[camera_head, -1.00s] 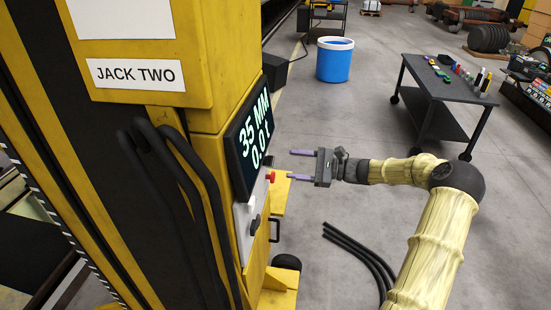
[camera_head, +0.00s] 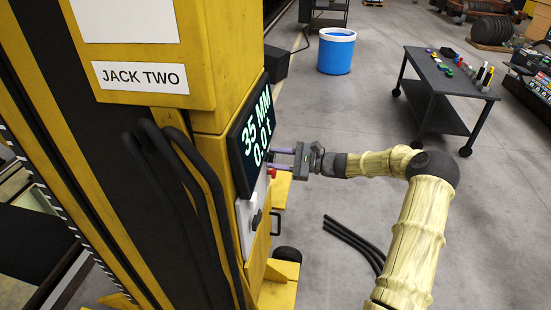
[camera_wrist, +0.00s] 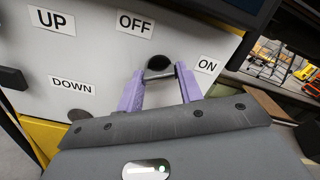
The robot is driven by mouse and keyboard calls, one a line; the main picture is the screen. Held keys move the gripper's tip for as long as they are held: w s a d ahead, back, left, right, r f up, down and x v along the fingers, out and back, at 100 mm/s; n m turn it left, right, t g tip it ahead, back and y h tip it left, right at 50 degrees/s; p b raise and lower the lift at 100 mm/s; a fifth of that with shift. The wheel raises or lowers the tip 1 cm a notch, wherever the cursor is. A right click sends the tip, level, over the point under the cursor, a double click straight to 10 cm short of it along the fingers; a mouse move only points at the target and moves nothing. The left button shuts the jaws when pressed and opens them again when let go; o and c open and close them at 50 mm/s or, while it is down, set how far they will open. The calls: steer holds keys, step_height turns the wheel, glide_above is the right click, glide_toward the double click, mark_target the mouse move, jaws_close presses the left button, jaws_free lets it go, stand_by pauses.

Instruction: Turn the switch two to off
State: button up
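The jack labelled JACK TWO (camera_head: 142,77) stands at the left in the head view, with a light control panel (camera_head: 247,232) under its screen. In the wrist view a dark round switch knob (camera_wrist: 159,65) sits below the OFF label (camera_wrist: 136,24) and left of the ON label (camera_wrist: 207,66). The knob's pointing direction is unclear.
The screen (camera_head: 250,138) reads 35 MM and is close to my fingers. A black knob (camera_head: 256,219) is lower on the panel. UP (camera_wrist: 52,20) and DOWN (camera_wrist: 72,86) labels are at the left in the wrist view. A cart (camera_head: 440,85) and blue bin (camera_head: 336,52) stand further off.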

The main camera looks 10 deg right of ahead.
steer(key=shift+a+r, duration=0.1)
steer(key=shift+r, duration=0.05)
steer(key=shift+w, duration=0.1)
steer(key=shift+n+b, duration=0.3)
steer(key=shift+b, duration=0.25)
steer(key=n+b, duration=0.5)
steer(key=b, duration=0.3)
steer(key=n+b, duration=0.6)
steer(key=b, duration=0.3)
steer(key=shift+d+f, duration=0.2)
